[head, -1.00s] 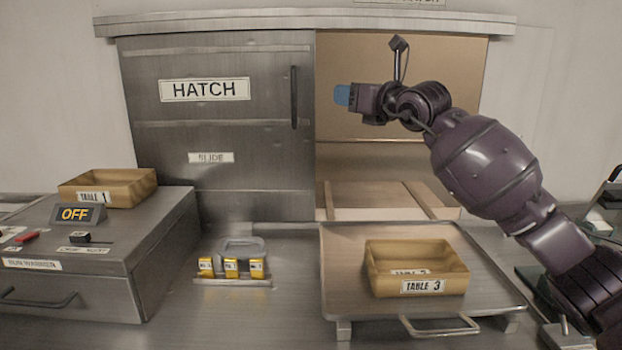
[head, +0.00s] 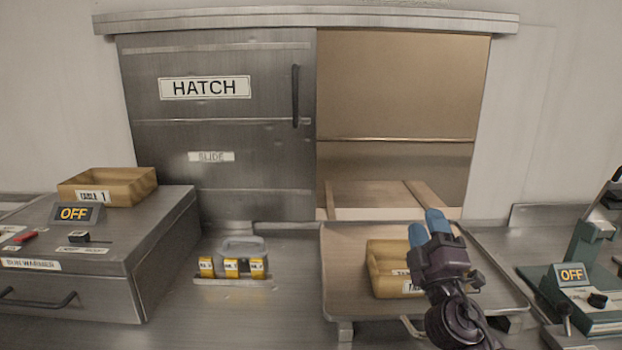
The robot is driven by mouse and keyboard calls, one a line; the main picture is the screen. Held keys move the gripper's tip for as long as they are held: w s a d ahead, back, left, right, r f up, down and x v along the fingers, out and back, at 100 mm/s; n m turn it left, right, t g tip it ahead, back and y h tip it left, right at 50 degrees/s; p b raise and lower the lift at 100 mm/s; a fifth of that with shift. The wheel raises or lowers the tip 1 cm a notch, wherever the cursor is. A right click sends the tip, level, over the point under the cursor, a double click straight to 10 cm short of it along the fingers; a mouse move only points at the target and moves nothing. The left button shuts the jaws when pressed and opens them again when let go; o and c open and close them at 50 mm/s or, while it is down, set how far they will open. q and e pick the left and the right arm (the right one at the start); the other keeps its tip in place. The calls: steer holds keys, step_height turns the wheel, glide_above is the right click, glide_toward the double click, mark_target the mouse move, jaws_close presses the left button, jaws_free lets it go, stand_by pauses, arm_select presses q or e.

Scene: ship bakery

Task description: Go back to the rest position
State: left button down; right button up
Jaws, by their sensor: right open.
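My right gripper (head: 427,228) is open, with blue fingertips pointing up, in front of the right part of the tray. It is empty, and its arm comes up from the bottom edge. It hides much of the wooden box marked TABLE 3 (head: 385,258), which sits on the metal tray (head: 345,285). My left gripper is not in view.
The sliding hatch (head: 215,130) leaves its right half open onto a wooden surface (head: 365,195). A bun warmer (head: 150,240) at left bears a box marked TABLE 1 (head: 135,180). A small rack (head: 232,280) holds yellow items. A green machine (head: 590,290) reading OFF stands at right.

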steer(key=s+d+f+m+g+h, duration=0.3)
steer(key=s+d+f+m+g, duration=0.25)
steer(key=s+f, duration=0.4)
steer(key=s+d+f+m+g+h, duration=0.35)
steer(key=s+f+m+g, duration=0.35)
steer(key=f, duration=0.5)
steer(key=s+a+f+m+g+y, duration=0.15)
steer(key=s+f+g, duration=0.25)
steer(key=s, duration=0.6)
steer(key=s+a+f+m+g+y, duration=0.1)
steer(key=s+f+g+y, duration=0.3)
steer(key=s, duration=0.6)
steer(key=w+f+n+t, duration=0.1)
steer(key=w+f+t, duration=0.7)
steer(key=f, duration=0.3)
steer(key=shift+d, duration=0.2)
